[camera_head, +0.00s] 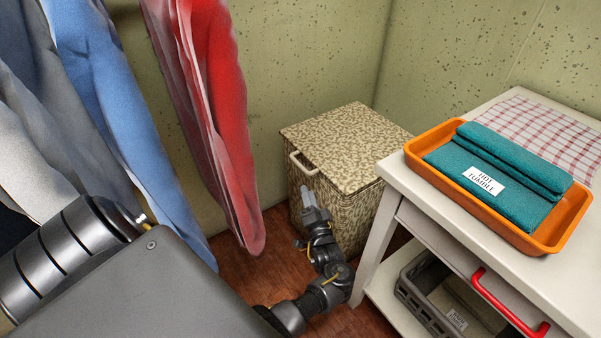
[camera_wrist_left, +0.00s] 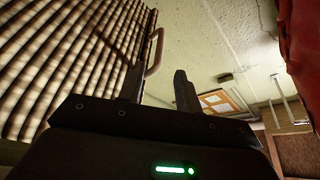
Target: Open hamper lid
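The hamper (camera_head: 358,190), speckled beige and brown, stands in the corner with its flat lid (camera_head: 345,145) closed. A pale loop handle (camera_head: 303,164) sits at the lid's front left edge; it also shows in the left wrist view (camera_wrist_left: 156,48). My left gripper (camera_head: 307,193) is just below the handle, in front of the hamper's front face. In the left wrist view its two fingers (camera_wrist_left: 158,85) are apart with nothing between them. The handle lies just beyond the fingertips, and the hamper's ribbed side (camera_wrist_left: 65,55) fills the left. My right gripper is out of view.
Hanging clothes, blue (camera_head: 110,110) and red (camera_head: 222,110), hang left of the hamper. A white table (camera_head: 405,187) stands close on the right, with an orange tray (camera_head: 548,240) of folded teal towels (camera_head: 515,185) and a red drawer handle (camera_head: 505,305). A grey crate (camera_head: 420,300) is below.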

